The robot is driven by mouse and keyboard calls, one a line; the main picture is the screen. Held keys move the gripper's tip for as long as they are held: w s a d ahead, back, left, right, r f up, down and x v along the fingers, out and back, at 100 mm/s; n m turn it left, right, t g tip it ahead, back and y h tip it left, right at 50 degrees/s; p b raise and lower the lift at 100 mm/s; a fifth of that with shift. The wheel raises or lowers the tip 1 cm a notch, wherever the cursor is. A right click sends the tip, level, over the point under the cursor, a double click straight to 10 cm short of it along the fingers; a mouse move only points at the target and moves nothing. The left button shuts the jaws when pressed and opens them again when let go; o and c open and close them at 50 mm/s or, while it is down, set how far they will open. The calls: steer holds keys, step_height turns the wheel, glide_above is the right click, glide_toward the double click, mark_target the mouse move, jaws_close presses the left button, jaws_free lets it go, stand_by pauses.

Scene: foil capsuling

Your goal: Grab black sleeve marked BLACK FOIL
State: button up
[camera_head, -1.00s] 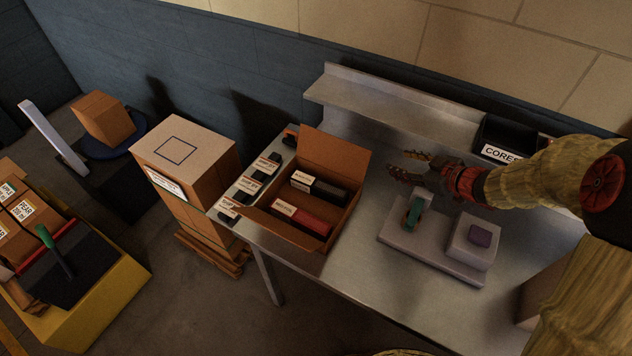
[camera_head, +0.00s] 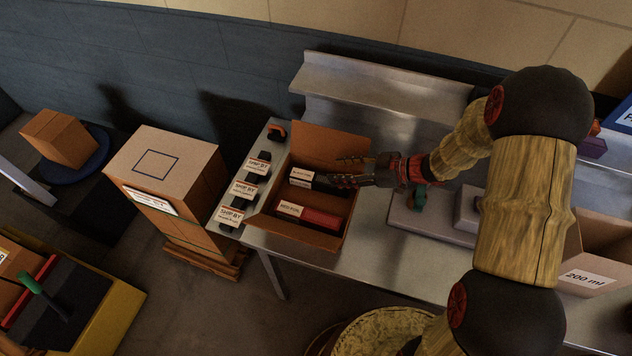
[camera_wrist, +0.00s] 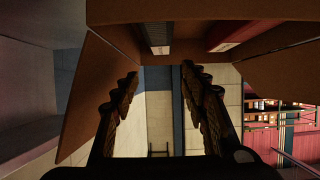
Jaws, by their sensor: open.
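The black sleeve (camera_head: 329,187) lies in the open cardboard box (camera_head: 269,226) on the metal table, with a white label (camera_head: 301,177) at its left end; the print is too small to read. A red sleeve (camera_head: 321,218) with a white label lies in front of it. My gripper (camera_head: 345,170) is open and empty, over the right part of the box, close to the black sleeve and partly covering it. In the wrist view my open fingers (camera_wrist: 159,78) point toward the box, where the dark sleeve (camera_wrist: 158,27) and the red sleeve (camera_wrist: 228,34) show.
Box flaps stand up at the back (camera_head: 330,146). Several labelled black items (camera_head: 245,190) line the table's left end. A grey fixture (camera_head: 432,222) stands right of the box. A metal shelf (camera_head: 390,90) runs behind, and a "200 ml" carton (camera_head: 586,278) is at right.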

steer(key=b, duration=0.1)
glide_toward(322, 179)
steer(key=x, duration=0.3)
steer(key=shift+w+a+f, duration=0.15)
steer(key=shift+a+f, duration=0.05)
steer(key=shift+f, duration=0.25)
steer(key=shift+x, duration=0.85)
steer(key=b+x, duration=0.1)
steer(key=x, duration=0.4)
steer(key=shift+w+a+r+b, duration=0.1)
steer(key=shift+a+b, duration=0.25)
steer(key=c, duration=0.3)
steer(key=c, duration=0.7)
steer(key=shift+r, duration=0.1)
